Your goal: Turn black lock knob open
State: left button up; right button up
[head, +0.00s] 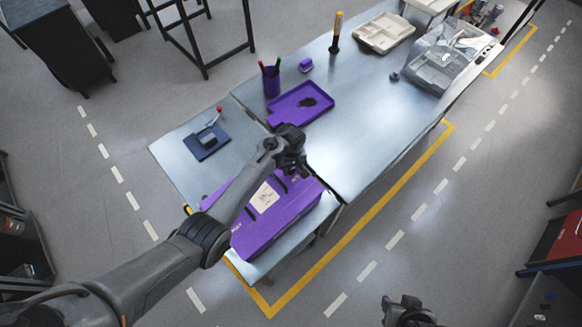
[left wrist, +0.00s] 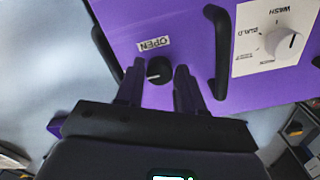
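The black lock knob (left wrist: 159,70) sits on the purple housing (left wrist: 190,22), beside a small OPEN label (left wrist: 154,43). A white pointer mark shows on the knob. My left gripper (left wrist: 158,75) is open, with one finger on each side of the knob and narrow gaps between. How deep the fingers reach around it is unclear. In the head view my left gripper (head: 298,172) is over the back edge of the purple housing (head: 268,234) and hides the knob. My right gripper (head: 408,310) is at the bottom edge, away from the table; its fingers are unclear.
A black handle (left wrist: 217,50) and a white dial (left wrist: 284,46) on a WASH label stand beside the lock knob. A purple tray (head: 300,101), a pen cup (head: 271,84) and a dark blue pad with a red-tipped lever (head: 206,141) lie behind. The table's right middle is clear.

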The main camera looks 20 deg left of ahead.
pick_arm(q)
grip_shut()
jog(key=shift+r+m, duration=0.1)
jog(key=shift+m, duration=0.2)
jog(key=m+p, duration=0.2)
jog(key=shift+m, duration=0.4)
jog(key=m+p, duration=0.1)
jog(key=m, duration=0.2)
jog(key=shift+m, duration=0.3)
jog(key=m+p, duration=0.1)
jog(key=m, duration=0.7)
jog(key=shift+a+m, duration=0.1)
jog(key=shift+m, duration=1.3)
